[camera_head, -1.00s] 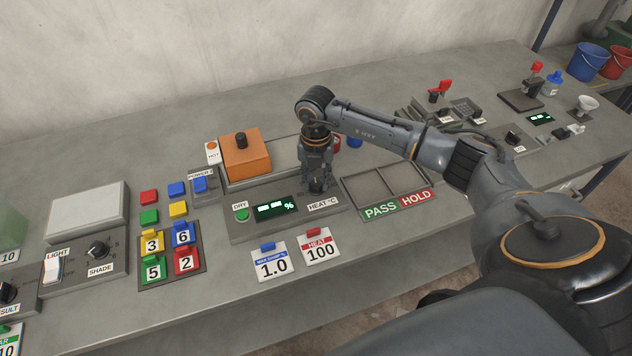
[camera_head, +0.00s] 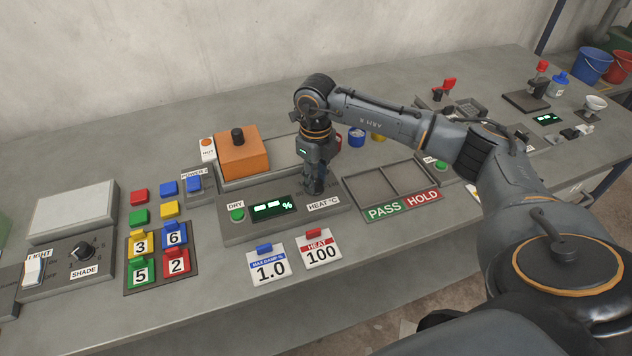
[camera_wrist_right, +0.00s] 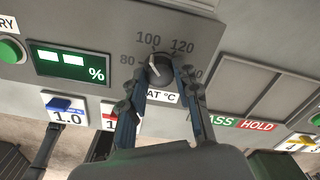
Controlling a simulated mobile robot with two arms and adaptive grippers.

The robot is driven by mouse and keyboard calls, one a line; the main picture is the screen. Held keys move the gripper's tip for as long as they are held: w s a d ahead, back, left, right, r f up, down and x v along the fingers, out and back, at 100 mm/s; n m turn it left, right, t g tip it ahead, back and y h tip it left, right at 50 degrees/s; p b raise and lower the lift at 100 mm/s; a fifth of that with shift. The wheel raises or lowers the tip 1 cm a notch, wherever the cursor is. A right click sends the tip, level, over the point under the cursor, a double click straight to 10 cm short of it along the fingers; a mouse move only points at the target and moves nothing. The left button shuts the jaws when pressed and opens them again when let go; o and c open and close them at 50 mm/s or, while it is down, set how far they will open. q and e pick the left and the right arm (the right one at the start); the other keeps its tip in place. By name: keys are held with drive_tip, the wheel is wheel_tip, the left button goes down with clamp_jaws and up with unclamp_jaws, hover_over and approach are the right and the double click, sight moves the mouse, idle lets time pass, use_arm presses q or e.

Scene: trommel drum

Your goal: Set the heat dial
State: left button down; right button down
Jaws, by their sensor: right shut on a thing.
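The black heat dial (camera_wrist_right: 160,68) sits on the grey dryer panel (camera_head: 285,218), above the "HEAT °C" label. My right gripper (camera_head: 314,188) points down over it and is shut on it. In the right wrist view the two fingers of my right gripper (camera_wrist_right: 168,74) touch the dial from both sides. The dial's white mark points up and left, near the 100 and 80 marks; its exact setting is hard to read. In the head view my gripper hides the dial. The heat card (camera_head: 318,250) reads 100. My left gripper is out of view.
The green dry button (camera_head: 237,215) and a lit display (camera_head: 271,207) with dashes and a % sign are left of the dial. An orange block (camera_head: 239,155) stands behind. The pass/hold tray (camera_head: 395,190) is close on the right. A "1.0" card (camera_head: 269,266) lies in front.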

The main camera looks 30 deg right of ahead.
sight(316, 182)
drive_tip(key=n+b, duration=0.2)
drive_tip(key=n, duration=0.2)
drive_tip(key=shift+f+n, duration=0.1)
drive_tip(key=shift+n, duration=0.2)
drive_tip(key=n+b, duration=0.2)
drive_tip(key=n, duration=0.2)
drive_tip(key=shift+n, duration=0.4)
drive_tip(key=c, duration=1)
unclamp_jaws()
drive_tip(key=shift+r, duration=0.35)
wheel_tip(316, 182, up, 12)
drive_tip(key=shift+f, duration=0.2)
